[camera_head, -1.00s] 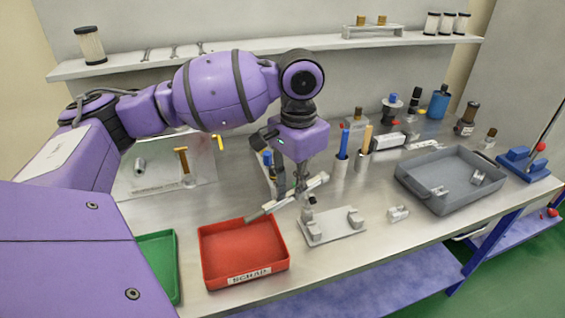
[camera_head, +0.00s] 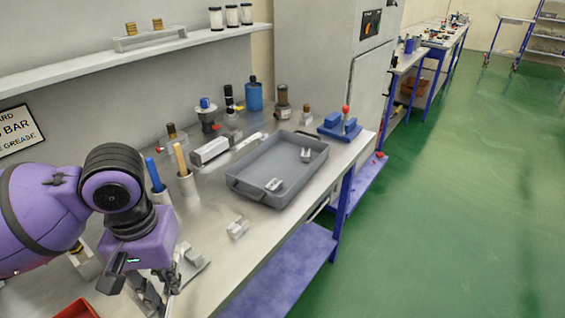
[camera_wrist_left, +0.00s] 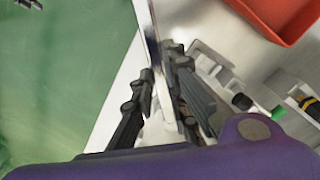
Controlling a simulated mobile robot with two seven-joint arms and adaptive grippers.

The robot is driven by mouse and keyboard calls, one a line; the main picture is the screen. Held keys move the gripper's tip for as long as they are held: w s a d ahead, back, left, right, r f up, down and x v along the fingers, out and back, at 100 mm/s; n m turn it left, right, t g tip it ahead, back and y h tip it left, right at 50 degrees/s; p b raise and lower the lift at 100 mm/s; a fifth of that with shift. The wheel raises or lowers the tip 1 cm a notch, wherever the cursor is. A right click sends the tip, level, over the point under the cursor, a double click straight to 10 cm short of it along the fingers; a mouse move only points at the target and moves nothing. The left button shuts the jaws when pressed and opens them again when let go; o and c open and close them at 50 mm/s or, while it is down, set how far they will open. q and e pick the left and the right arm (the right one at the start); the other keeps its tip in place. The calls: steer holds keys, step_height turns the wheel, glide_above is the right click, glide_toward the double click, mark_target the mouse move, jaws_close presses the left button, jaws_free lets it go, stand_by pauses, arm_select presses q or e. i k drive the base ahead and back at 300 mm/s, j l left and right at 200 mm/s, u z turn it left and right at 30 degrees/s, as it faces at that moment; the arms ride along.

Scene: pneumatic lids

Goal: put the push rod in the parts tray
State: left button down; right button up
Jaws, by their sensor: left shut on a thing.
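My left gripper (camera_head: 160,298) is low at the bottom left of the head view, over the front of the bench. In the left wrist view its dark fingers (camera_wrist_left: 160,88) are closed around a thin, shiny metal bar, the push rod (camera_wrist_left: 151,32). Most of the rod is hidden in the head view. The grey parts tray (camera_head: 235,184) sits on the bench to the right of the gripper, well apart from it, with small metal parts (camera_head: 273,185) inside. My right gripper is not in view.
A light fixture plate (camera_head: 190,265) lies just beside the gripper. A small metal block (camera_head: 237,228) lies between it and the tray. Cups with a blue and an orange handle (camera_head: 187,182) stand behind. A red tray (camera_head: 78,310) shows at bottom left.

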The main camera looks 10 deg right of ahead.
mark_target(268, 165)
steer(key=i+l, duration=0.25)
steer(key=i+l+u, duration=0.15)
steer(key=l, duration=0.25)
steer(key=i+l, duration=0.3)
steer(key=i+l+u, duration=0.15)
steer(key=l, duration=0.25)
steer(key=i+l, duration=0.3)
steer(key=i+l+u, duration=0.15)
steer(key=l, duration=0.3)
steer(key=i+l, duration=0.2)
steer(key=l, duration=0.2)
steer(key=u, duration=0.05)
